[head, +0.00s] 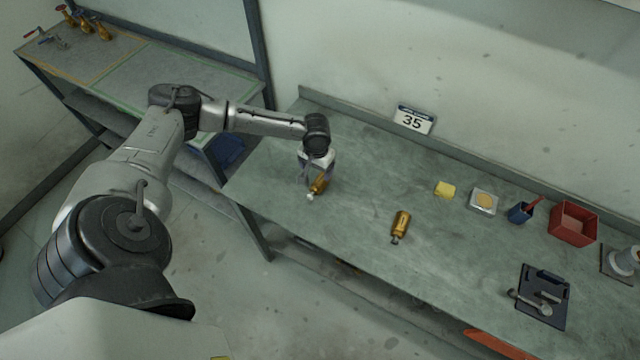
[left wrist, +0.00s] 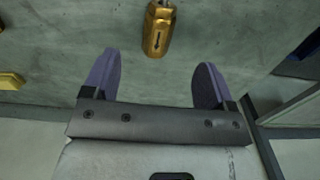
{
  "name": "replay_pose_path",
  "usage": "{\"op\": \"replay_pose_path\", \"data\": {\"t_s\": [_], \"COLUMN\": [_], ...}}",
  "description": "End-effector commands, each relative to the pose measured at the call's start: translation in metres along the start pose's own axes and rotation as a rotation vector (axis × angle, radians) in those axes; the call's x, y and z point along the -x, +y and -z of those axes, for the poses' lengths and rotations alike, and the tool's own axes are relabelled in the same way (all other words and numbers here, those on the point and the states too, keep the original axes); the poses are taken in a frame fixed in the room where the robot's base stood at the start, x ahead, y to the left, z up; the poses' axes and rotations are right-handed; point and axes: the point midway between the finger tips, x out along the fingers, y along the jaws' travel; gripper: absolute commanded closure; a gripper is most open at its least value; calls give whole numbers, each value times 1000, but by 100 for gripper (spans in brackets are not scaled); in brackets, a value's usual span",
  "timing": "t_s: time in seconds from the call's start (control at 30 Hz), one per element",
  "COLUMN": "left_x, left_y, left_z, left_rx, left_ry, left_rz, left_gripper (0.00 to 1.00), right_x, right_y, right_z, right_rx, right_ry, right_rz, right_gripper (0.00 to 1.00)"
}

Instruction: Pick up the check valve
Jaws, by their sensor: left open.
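A brass valve body (head: 319,184) lies on the green-grey workbench (head: 355,195), right by my left gripper. In the left wrist view, the brass body (left wrist: 158,28) shows a dark arrow mark and lies beyond the fingertips, roughly centred between them; its far end is cut off. This looks like the check valve. My left gripper (head: 309,182) points down at the bench; in its wrist view the two fingers (left wrist: 156,72) are apart with nothing between them. A second brass fitting (head: 401,224) with a dark end lies farther right. My right gripper is not in view.
Rightward stand a yellow block (head: 445,189), a small tray (head: 483,201), a blue cup (head: 520,212), a red bin (head: 573,224) and a dark tool tray (head: 543,296). Another bench (head: 140,75) stands left.

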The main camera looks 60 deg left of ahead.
Motion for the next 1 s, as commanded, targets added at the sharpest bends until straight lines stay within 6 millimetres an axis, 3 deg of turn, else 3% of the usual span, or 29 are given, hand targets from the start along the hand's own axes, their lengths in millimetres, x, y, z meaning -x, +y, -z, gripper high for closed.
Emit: {"op": "replay_pose_path", "data": {"t_s": [0.3, 0.63, 1.0], "left_x": [-51, -70, -112], "left_y": [0, 0, -2], "left_z": [-1, -3, -10], "left_rx": [-2, -5, -4], "left_ry": [-2, -1, -1], "left_rz": [1, 1, 0], "left_gripper": [21, 21, 21], "right_x": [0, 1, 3], "right_y": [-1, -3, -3], "right_z": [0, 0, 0], "right_rx": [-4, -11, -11], "right_ry": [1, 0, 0], "right_rz": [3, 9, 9], "right_gripper": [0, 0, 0]}}
